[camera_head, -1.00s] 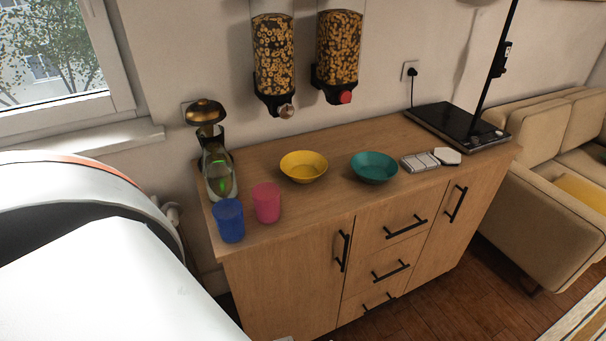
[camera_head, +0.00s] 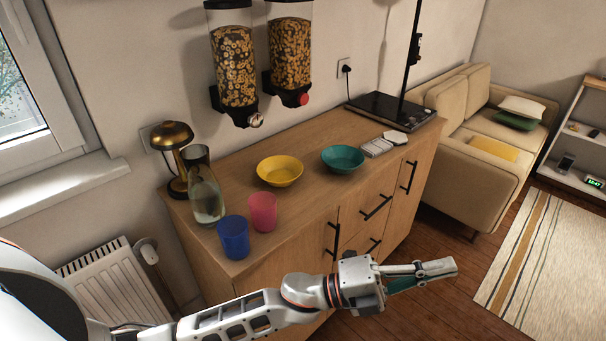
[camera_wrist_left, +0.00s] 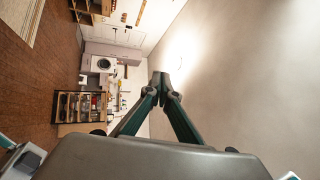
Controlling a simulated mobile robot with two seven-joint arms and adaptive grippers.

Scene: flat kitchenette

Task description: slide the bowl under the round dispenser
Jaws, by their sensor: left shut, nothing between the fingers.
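Two bowls stand upright on the wooden cabinet: a yellow bowl (camera_head: 280,171) and a teal bowl (camera_head: 343,159) to its right. Two cereal dispensers hang on the wall behind them. The left dispenser (camera_head: 235,65) has a silver knob and ring-shaped cereal; the right dispenser (camera_head: 290,50) has a red knob. Both bowls sit out in front of the dispensers. My left gripper (camera_head: 449,267) is shut and empty, in front of the cabinet over the floor, well away from both bowls. Its closed fingertips also show in the wrist view (camera_wrist_left: 160,78). My right gripper is not in view.
A blue cup (camera_head: 233,238), a pink cup (camera_head: 262,212), a glass carafe (camera_head: 205,195) and a brass lamp (camera_head: 172,135) stand at the cabinet's left end. White pieces (camera_head: 377,148) and a black-based stand (camera_head: 390,108) are at the right. A sofa (camera_head: 470,140) stands beyond.

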